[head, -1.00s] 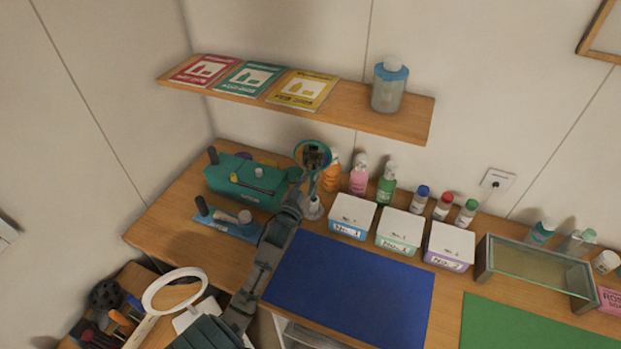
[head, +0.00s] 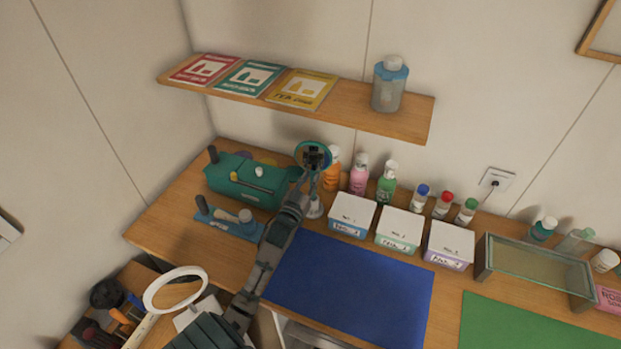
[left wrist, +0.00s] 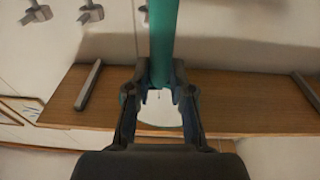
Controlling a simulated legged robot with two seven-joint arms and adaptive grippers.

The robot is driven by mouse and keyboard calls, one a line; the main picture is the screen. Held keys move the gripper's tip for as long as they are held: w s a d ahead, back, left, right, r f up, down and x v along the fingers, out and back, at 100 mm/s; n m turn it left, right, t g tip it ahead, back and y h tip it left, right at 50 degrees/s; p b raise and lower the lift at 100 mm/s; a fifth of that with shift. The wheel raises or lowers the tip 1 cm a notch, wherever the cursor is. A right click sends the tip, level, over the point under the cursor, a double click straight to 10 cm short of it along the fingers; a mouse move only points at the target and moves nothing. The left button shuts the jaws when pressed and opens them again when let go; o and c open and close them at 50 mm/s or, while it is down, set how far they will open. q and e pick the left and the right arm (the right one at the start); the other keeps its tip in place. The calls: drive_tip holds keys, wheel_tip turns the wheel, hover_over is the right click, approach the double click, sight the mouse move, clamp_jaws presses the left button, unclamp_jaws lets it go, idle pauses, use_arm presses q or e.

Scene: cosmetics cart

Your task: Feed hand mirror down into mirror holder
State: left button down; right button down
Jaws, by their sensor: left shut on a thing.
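The hand mirror shows as a teal round rim (head: 299,150) at the back of the table in the head view. In the left wrist view its teal handle (left wrist: 164,40) runs up from between my fingertips. My left gripper (head: 311,168) is shut on the mirror; its two fingers also show in the left wrist view (left wrist: 160,92). A pale stand with a round base (head: 313,209), apparently the mirror holder, is on the table just below the gripper in the head view. The gripper hides its upper part, so I cannot tell whether the mirror touches it. My right gripper is not in view.
A teal bag (head: 243,182) and a blue tool rack (head: 226,226) stand to the left. An orange bottle (head: 331,172) is close right of the gripper, with a white-lidded box (head: 351,213) nearby. A wooden shelf (head: 345,117) hangs above. The blue mat (head: 350,290) is clear.

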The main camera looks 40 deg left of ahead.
use_arm(q)
drive_tip(key=shift+f+b, duration=1.25)
drive_tip(key=shift+f, duration=1.5)
drive_tip(key=c, duration=0.9)
unclamp_jaws()
drive_tip(key=shift+c, duration=0.2)
